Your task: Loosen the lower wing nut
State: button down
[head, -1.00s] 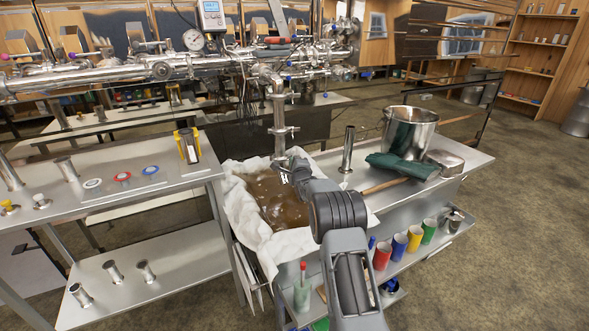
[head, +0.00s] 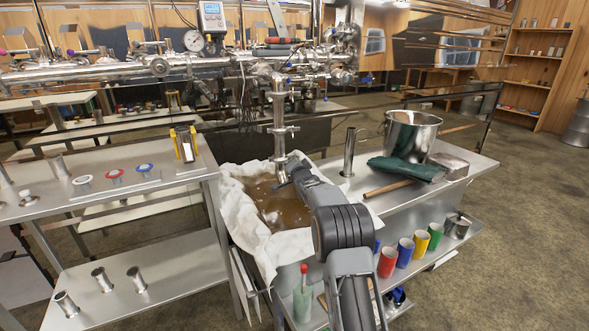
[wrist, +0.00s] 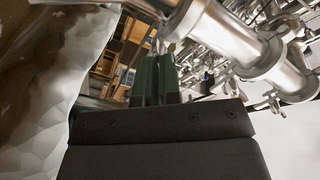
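A vertical steel pipe (head: 279,125) hangs from the horizontal pipework over the cloth-lined pan, with clamps along it. The upper clamp (head: 279,95) and lower clamp (head: 281,129) show in the head view; their wing nuts are too small to make out surely. My gripper (head: 283,183) is low beside the pipe's bottom end, over the pan. In the wrist view the green fingers of my gripper (wrist: 156,60) stand close together, with their tips near the steel pipe (wrist: 225,38). A small brassy piece (wrist: 172,47) shows beside the tips; I cannot tell whether they touch it.
The cloth-lined pan (head: 235,207) of brown liquid lies under the pipe. The left bench (head: 190,190) is close by.

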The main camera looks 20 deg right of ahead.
jog(key=shift+n+b, duration=1.7)
jog(key=shift+n, duration=2.3)
jog(key=c, duration=1.3)
grip_release()
jog(key=s+a, duration=0.1)
jog(key=s, duration=1.2)
jog(key=shift+s+a+p, duration=0.3)
jog(key=shift+s+a, duration=0.05)
jog(key=shift+a, duration=0.05)
